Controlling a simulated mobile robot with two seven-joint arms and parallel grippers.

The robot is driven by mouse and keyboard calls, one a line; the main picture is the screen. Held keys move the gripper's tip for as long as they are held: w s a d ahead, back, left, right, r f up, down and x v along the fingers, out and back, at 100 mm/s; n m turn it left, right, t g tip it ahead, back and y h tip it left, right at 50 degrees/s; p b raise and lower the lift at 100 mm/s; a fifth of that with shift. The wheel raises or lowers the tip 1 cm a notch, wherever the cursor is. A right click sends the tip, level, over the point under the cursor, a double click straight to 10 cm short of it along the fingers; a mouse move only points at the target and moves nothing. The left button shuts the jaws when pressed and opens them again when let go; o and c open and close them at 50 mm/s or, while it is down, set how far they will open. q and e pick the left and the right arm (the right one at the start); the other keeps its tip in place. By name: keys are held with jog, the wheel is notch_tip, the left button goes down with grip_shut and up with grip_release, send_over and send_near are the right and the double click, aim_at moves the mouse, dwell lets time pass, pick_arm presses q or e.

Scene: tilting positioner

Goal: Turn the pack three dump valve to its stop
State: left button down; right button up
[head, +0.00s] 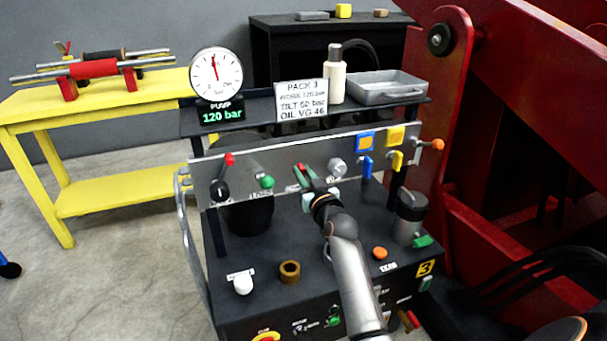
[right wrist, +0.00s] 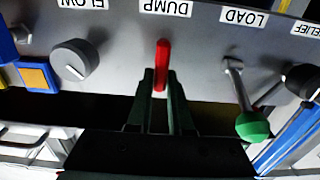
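The pack three unit is a dark bench with an upright grey valve panel (head: 245,160) and a yellow "3" plate (head: 425,268). The dump valve has a red handle (right wrist: 161,65) under the DUMP label in the right wrist view. It shows small and red in the head view (head: 300,168), partly hidden by my gripper. My right gripper (right wrist: 161,82) has one finger on each side of the red handle, close against it, and looks shut on it. The handle stands about in line with the gripper. My left gripper is in neither view.
The green LOAD lever (right wrist: 252,125) is right of the dump handle in the wrist view; the grey FLOW knob (right wrist: 72,60) is left. The gauge (head: 216,74) sits above a 120 bar display. A bottle (head: 335,75) and metal tray (head: 385,88) stand on the shelf.

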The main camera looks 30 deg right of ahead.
grip_shut()
